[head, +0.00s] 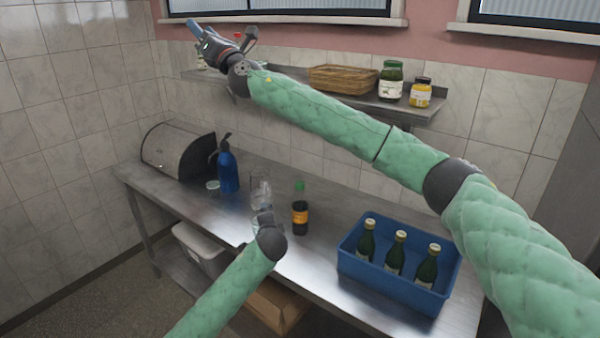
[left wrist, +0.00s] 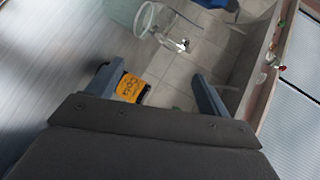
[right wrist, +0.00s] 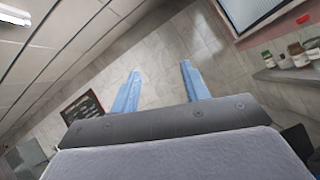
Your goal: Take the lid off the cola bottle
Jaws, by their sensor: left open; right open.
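The cola bottle (head: 300,217) stands upright on the steel counter, dark with an orange label. Its green lid (head: 299,187) is on its top. My left gripper (head: 263,218) is low, just left of the bottle in the head view, its fingers partly hidden by its wrist. In the left wrist view the open left gripper (left wrist: 157,90) shows the bottle's orange label (left wrist: 131,88) between its fingers, close to the left one; contact cannot be told. My right gripper (head: 220,36) is open and empty, raised near the shelf's left end, far from the bottle. It also shows in the right wrist view (right wrist: 160,78).
Clear glasses (head: 260,190) stand left of the bottle. A blue spray bottle (head: 228,170) and a bread bin (head: 178,150) are farther left. A blue crate (head: 397,287) with green bottles is at right. The wall shelf (head: 425,112) holds jars and a basket (head: 343,79).

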